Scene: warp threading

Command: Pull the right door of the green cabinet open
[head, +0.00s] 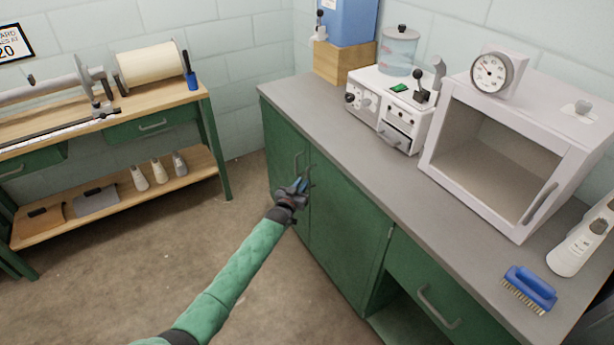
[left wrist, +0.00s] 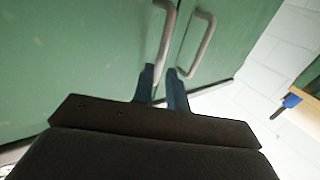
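The green cabinet's right door (head: 345,235) stands closed, flush with the left door (head: 280,145). Each door has a metal bar handle near the middle seam. My left gripper (head: 303,183) is at the right door's handle (head: 310,170). In the left wrist view the picture is turned, and the right door's handle (left wrist: 165,38) is the left one of the two. The fingers (left wrist: 161,72) are apart, with the end of this handle at the gap between their tips. Firm contact cannot be made out. My right gripper is out of view.
The grey countertop (head: 330,130) carries a control box (head: 385,110), a white oven-like chamber (head: 500,150) and a blue brush (head: 530,288). A workbench (head: 150,100) stands at the left. The floor (head: 130,270) before the cabinet is clear.

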